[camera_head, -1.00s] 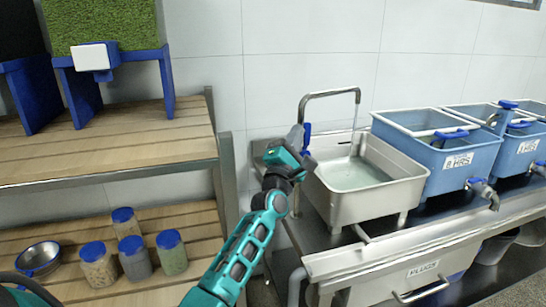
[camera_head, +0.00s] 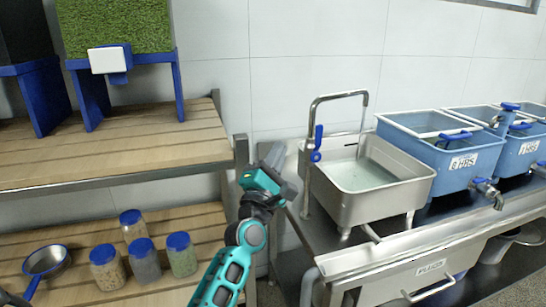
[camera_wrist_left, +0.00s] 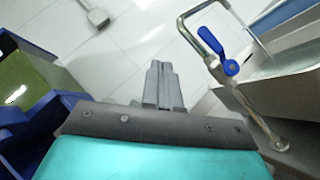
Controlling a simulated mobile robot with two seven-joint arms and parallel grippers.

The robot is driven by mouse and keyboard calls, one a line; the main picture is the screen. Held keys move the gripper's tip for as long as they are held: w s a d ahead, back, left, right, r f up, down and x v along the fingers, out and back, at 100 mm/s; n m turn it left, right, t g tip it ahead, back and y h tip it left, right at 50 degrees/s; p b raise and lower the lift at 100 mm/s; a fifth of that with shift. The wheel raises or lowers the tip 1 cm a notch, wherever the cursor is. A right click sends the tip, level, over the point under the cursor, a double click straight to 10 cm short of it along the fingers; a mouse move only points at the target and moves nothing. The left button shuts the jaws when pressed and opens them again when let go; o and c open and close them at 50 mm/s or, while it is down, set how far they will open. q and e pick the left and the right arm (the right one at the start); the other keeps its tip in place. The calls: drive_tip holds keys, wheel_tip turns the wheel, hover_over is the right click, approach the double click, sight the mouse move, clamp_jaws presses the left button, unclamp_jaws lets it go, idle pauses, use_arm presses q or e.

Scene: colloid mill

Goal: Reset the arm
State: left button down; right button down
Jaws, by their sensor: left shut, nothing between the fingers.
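My left gripper (camera_head: 274,160) shows in the head view between the wooden shelf and the sink, on a teal arm rising from the bottom edge. Its grey fingers are together and empty; the left wrist view shows them (camera_wrist_left: 163,84) side by side, pointing at the tiled wall. The gripper is left of the faucet (camera_head: 312,150) and apart from it. The faucet's blue lever (camera_wrist_left: 229,66) also shows right of the fingers in the wrist view. My right gripper is not in view.
The two-level wooden shelf (camera_head: 205,125) at left holds a grass-covered block (camera_head: 115,25), several blue-lidded jars (camera_head: 145,262) and a pan (camera_head: 45,262).

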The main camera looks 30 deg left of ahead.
use_arm(q)
drive_tip(key=s+d+f+m+g+h, duration=0.2)
drive_tip(key=s+d+f+m, duration=0.1)
drive_tip(key=f+m, duration=0.35)
drive_tip(key=s+d+f+m+g+h, duration=0.25)
drive_tip(key=s+f+m, duration=0.2)
drive_tip(key=f, duration=0.25)
drive_tip(key=s+d+f+m+g+h, duration=0.2)
drive_tip(key=s+d+f+m, duration=0.15)
drive_tip(key=f+m, duration=0.3)
drive_tip(key=s+d+f+m+g, duration=0.2)
drive_tip(key=s+f+m, duration=0.3)
drive_tip(key=s+f, duration=0.2)
drive_tip(key=s+d+f+m+g, duration=0.3)
drive_tip(key=s+f+m, duration=0.3)
drive_tip(key=s+f, duration=0.1)
drive_tip(key=shift+f, duration=0.35)
